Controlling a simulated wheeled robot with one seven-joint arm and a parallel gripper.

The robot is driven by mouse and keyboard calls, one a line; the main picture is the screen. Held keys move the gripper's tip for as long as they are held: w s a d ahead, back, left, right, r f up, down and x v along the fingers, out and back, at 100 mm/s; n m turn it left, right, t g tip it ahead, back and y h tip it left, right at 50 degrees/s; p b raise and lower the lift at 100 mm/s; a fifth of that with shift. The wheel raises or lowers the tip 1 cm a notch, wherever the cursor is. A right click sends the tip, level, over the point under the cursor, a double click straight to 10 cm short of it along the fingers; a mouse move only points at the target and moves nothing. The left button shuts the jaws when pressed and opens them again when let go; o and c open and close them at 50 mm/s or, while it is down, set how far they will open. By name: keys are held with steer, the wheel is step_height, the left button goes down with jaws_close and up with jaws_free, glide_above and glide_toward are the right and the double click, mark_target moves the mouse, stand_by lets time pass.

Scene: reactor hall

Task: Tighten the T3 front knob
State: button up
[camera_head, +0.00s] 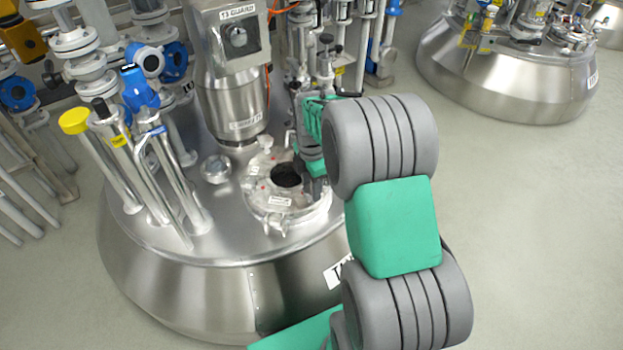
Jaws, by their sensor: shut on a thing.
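The T3 reactor (160,290) is a large steel vessel with a domed top, and its front label is partly hidden by my arm. A round manhole cover (262,200) with a dark glass in its middle and small clamps at its rim lies on the dome. My gripper (316,188) points down at the right side of this cover. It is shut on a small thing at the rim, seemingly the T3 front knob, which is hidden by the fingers. Another clamp (271,225) shows at the cover's near rim, apart from my gripper.
A steel drive column with a T3 guard box (238,35) stands behind the cover. Pipes with blue valves (140,90) and a yellow cap (74,121) rise on the left. More pipes stand close behind my gripper. A second reactor (505,75) is at the back right. The floor on the right is clear.

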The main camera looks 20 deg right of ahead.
steer(key=m+p, duration=0.2)
steer(key=m, duration=0.1)
steer(key=shift+r, duration=0.2)
steer(key=shift+m+p, duration=0.85)
steer(key=shift+m, duration=0.85)
steer(key=shift+w, duration=0.1)
steer(key=o, duration=1.4)
steer(key=shift+f, duration=0.1)
step_height(320, 180, up, 8)
steer(key=shift+f+p, duration=0.1)
steer(key=shift+p, duration=0.75)
